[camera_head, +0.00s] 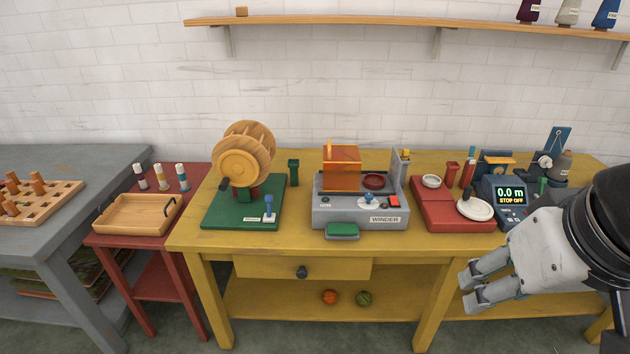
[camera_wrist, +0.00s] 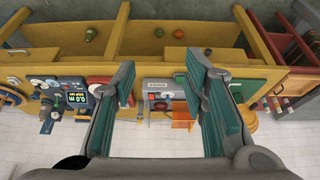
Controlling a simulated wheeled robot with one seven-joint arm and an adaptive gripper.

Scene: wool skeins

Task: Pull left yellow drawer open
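The left yellow drawer (camera_head: 335,268) sits under the top of the yellow table (camera_head: 190,238), with its front looking flush with the table frame. Its dark round knob (camera_head: 302,272) is at the middle of the front. My gripper (camera_head: 468,288) is in front of the table, to the right of the drawer and apart from it. In the wrist view my gripper (camera_wrist: 160,88) has its two fingers wide apart with nothing between them. That view is upside down, and the table front crosses behind the fingers.
A grey winder (camera_head: 335,212), a wooden wheel on a green base (camera_head: 215,215) and a red scale base (camera_head: 435,212) stand on the table. An orange ball (camera_head: 329,297) and a green ball (camera_head: 364,298) lie on the lower shelf. A red side table (camera_head: 160,275) stands left.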

